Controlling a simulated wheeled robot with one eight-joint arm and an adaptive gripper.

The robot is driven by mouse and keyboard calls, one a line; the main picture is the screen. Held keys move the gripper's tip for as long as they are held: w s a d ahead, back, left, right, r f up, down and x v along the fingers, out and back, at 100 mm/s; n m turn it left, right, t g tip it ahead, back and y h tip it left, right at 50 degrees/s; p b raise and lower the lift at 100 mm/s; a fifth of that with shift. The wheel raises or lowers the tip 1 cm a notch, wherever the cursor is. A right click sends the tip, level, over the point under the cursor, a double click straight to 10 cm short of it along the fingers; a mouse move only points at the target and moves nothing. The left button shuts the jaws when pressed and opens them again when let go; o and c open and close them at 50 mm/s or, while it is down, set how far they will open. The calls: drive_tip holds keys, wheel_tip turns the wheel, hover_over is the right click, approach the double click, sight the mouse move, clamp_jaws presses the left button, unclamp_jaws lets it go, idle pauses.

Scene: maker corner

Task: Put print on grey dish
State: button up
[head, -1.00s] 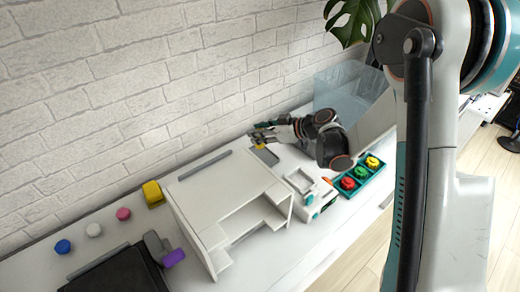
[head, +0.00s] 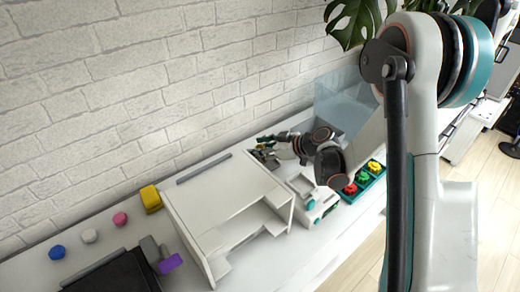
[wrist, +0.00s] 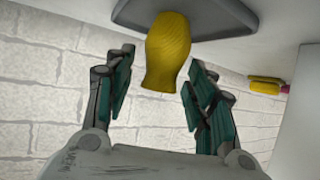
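The yellow print (wrist: 168,50) is a rounded, ridged piece in the wrist view, between my gripper's fingers. The grey dish (wrist: 225,14) is a dark grey plate right behind the print's upper end; the print seems to rest on it, though the contact is not clear. My gripper (wrist: 160,95) is open, with a gap between each teal-padded finger and the print. In the head view my gripper (head: 265,146) is at the back of the table, by the wall. There it hides the print and most of the dish.
A white box-like stand (head: 225,195) is left of my gripper. A white device (head: 312,200) and a teal tray (head: 366,180) with red, green and yellow pieces are to the right. A clear bin (head: 343,100) stands behind. Several coloured pieces lie far left, including a yellow block (head: 151,198).

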drive_tip(key=p+v, duration=0.4)
drive_tip(key=v, duration=0.8)
drive_tip(key=s+r+m+h, duration=0.5)
drive_tip(key=s+r+m, duration=0.1)
drive_tip(key=s+r, duration=0.5)
drive_tip(key=s+d+r+m+h, duration=0.2)
drive_tip(key=s, duration=0.6)
drive_tip(key=s+d+r+m+h, duration=0.2)
drive_tip(key=s+d+m+h, duration=0.1)
drive_tip(key=s, duration=0.5)
